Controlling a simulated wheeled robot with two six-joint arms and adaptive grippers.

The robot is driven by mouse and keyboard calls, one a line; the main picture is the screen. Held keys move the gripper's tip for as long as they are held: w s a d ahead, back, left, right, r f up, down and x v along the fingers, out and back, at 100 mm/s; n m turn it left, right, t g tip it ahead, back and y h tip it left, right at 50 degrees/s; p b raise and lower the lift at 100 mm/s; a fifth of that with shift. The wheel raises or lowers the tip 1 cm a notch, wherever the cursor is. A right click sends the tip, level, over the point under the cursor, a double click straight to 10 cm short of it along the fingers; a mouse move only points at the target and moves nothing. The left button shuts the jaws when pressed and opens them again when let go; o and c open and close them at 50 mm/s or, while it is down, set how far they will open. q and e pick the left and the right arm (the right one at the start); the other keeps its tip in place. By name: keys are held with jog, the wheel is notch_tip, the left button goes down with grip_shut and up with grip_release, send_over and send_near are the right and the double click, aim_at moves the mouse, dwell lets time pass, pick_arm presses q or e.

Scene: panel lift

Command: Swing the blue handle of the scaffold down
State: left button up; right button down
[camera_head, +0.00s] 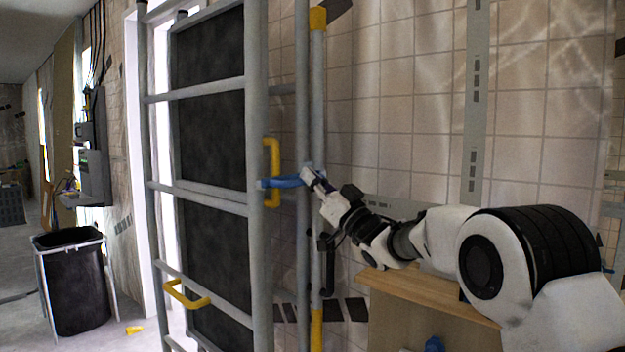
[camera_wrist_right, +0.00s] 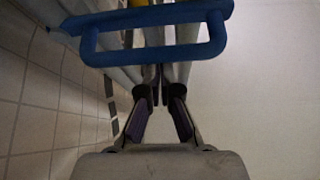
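The blue handle (camera_head: 281,183) sticks out roughly level from the grey scaffold (camera_head: 258,240) in the head view. In the right wrist view the handle (camera_wrist_right: 150,17) is a blue loop across the top, beyond my fingers. My right gripper (camera_head: 312,178) is at the right end of the handle in the head view; whether it touches cannot be told. My left gripper is not in view.
Yellow handles (camera_head: 272,172) (camera_head: 186,295) are on the scaffold, and dark panels (camera_head: 212,140) stand behind its rails. A black bin (camera_head: 75,290) stands at left. A wooden-topped cabinet (camera_head: 425,292) is below my right arm. A tiled wall (camera_head: 415,120) is behind.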

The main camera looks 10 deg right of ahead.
jog(key=shift+f, duration=0.35)
jog(key=v, duration=1.1)
jog(key=shift+s+d, duration=0.25)
jog(key=shift+s, duration=0.1)
jog(key=shift+f, duration=0.1)
